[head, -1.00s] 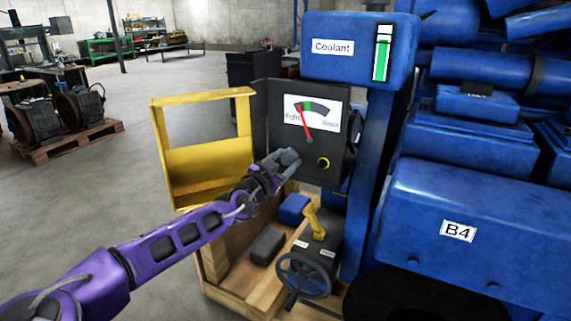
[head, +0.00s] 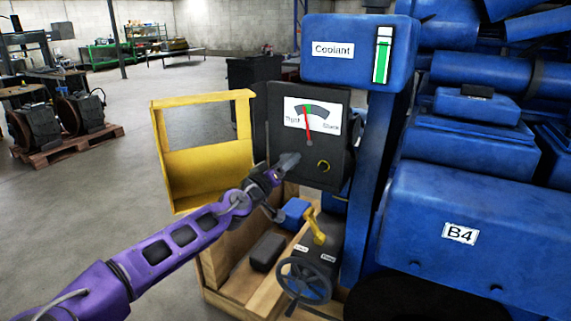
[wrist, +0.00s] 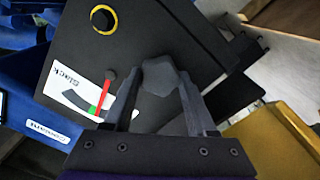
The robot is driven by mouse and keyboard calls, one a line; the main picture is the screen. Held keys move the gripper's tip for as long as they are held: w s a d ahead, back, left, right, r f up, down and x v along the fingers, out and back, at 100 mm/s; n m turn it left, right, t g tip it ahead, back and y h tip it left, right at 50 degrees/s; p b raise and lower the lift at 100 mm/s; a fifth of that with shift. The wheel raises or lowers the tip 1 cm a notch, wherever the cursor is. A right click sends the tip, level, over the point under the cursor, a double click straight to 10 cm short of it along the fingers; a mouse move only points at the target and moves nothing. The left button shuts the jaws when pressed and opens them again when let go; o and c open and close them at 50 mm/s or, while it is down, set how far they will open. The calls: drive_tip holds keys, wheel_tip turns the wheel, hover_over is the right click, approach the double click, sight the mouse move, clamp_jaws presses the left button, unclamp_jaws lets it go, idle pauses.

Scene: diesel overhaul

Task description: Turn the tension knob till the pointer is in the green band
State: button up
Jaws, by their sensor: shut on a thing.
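The dark tension knob (wrist: 163,76) sits between the fingers of my gripper (wrist: 160,100) in the wrist view, and the gripper is shut on it. In the head view my gripper (head: 288,163) is at the front of the dark gauge box (head: 340,130) and hides the knob. The red pointer (head: 308,125) stands nearly upright, leaning slightly left, on the white dial (head: 326,120). Its tip is at the green band (head: 307,108); the wrist view shows green (wrist: 93,109) beside the pointer (wrist: 104,92). I cannot tell whether the tip is fully inside.
A yellow-ringed round fitting (head: 323,166) is on the box face right of my gripper. An open yellow frame (head: 205,165) stands left. A blue coolant tank (head: 345,60) is above. Below are a handwheel (head: 304,280) and a yellow lever (head: 317,228).

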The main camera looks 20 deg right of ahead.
drive_tip(key=n, duration=0.5)
idle(0.5)
drive_tip(key=o, duration=1.4)
drive_tip(key=v, duration=1.7)
drive_tip(key=shift+s+a, duration=0.2)
drive_tip(key=shift+f, duration=0.1)
